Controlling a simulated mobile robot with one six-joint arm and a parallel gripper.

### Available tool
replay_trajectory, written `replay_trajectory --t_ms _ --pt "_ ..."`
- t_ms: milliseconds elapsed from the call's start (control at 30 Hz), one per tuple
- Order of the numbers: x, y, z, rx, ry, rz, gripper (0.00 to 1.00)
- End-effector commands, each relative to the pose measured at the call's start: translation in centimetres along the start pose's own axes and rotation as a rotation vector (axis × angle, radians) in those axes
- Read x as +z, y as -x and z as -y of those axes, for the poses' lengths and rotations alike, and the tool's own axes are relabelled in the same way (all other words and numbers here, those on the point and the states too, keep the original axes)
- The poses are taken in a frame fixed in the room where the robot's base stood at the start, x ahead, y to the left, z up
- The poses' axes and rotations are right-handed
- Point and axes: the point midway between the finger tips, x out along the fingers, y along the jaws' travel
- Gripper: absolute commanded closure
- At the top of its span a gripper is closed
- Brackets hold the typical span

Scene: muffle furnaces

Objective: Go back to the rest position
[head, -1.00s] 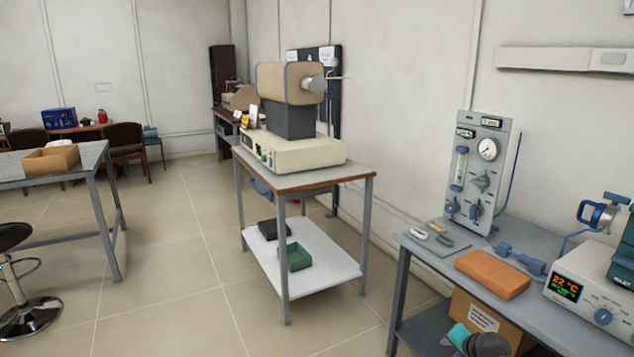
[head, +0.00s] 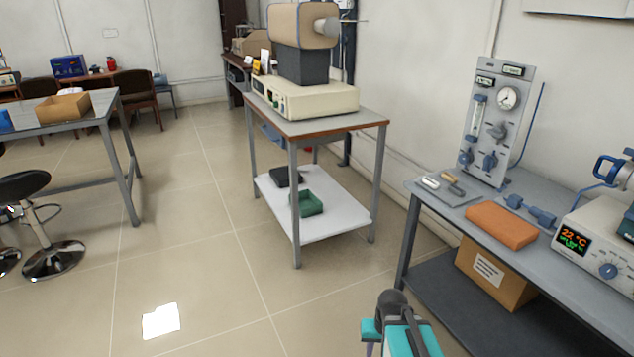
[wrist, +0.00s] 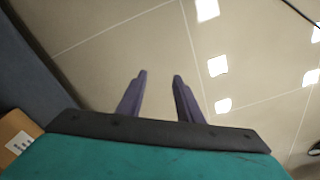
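My gripper (wrist: 159,74) shows in the wrist view with its two dark fingers apart and nothing between them. It hangs over bare tiled floor (wrist: 100,60). In the head view my teal and dark grey arm shows at the bottom edge, in front of the right-hand bench (head: 400,228). The fingertips are not clear in the head view.
The bench holds an orange block (head: 502,225), a gas panel (head: 497,120) and a controller (head: 595,245). A cardboard box (head: 495,275) stands on its lower shelf. A tube furnace (head: 303,45) sits on a metal table (head: 340,122). The floor between the tables is clear.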

Motion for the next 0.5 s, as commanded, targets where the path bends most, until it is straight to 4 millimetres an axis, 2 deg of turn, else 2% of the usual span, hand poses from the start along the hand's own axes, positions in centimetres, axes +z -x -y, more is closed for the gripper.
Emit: replay_trajectory --t_ms 133,500 --pt "1.6 -0.6 1.3 0.030 0.073 0.052 0.67" --pt "6.2 -4.5 0.7 0.030 0.061 0.148 0.67"
